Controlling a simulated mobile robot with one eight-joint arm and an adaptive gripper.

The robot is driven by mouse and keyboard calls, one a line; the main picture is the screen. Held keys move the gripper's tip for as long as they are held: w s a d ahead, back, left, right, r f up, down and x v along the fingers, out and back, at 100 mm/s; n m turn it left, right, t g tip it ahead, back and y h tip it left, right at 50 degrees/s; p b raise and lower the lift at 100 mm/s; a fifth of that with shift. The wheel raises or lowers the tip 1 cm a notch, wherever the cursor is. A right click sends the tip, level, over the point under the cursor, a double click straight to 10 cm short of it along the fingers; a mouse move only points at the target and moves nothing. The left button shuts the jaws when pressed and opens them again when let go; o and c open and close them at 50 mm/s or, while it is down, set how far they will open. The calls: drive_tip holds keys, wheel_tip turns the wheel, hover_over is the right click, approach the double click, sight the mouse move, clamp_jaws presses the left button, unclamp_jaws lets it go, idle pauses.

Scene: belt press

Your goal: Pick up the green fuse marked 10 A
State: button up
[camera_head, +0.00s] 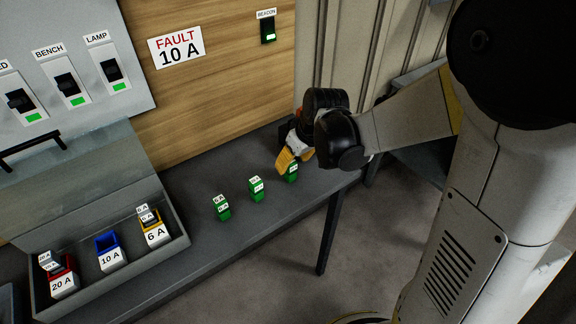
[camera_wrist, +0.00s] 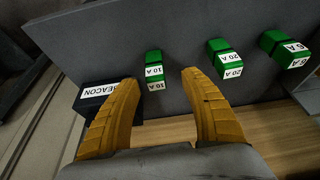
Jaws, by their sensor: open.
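The green fuse marked 10 A (camera_wrist: 153,57) stands on the grey bench in the wrist view, with two white 10 A labels. It appears between and beyond the yellow fingertips of my gripper (camera_wrist: 160,80), which are open and empty. In the head view this fuse (camera_head: 292,174) is the rightmost of three green fuses, partly hidden by my gripper (camera_head: 291,160). The green fuse marked 20 A (camera_wrist: 224,58) and the green fuse marked 6 A (camera_wrist: 284,48) stand to its right in the wrist view.
A grey tray (camera_head: 183,240) at the bench's left holds red 20 A, blue 10 A and yellow 6 A holders. A wooden board (camera_head: 220,90) with a FAULT 10 A sign (camera_head: 176,47) and a BEACON switch (camera_head: 267,29) rises behind. The bench's front edge is near the fuses.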

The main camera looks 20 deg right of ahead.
sight(290, 168)
drive_tip(key=b+x, duration=0.1)
drive_tip(key=x, duration=0.1)
drive_tip(key=b+x, duration=0.1)
drive_tip(key=x, duration=0.1)
drive_tip(key=b+x, duration=0.1)
drive_tip(key=x, duration=0.1)
drive_tip(key=shift+w+d+r, duration=0.1)
drive_tip(key=shift+w+d, duration=0.05)
drive_tip(key=shift+d, duration=0.2)
drive_tip(key=shift+r, duration=0.1)
drive_tip(key=shift+c, duration=0.8)
clamp_jaws()
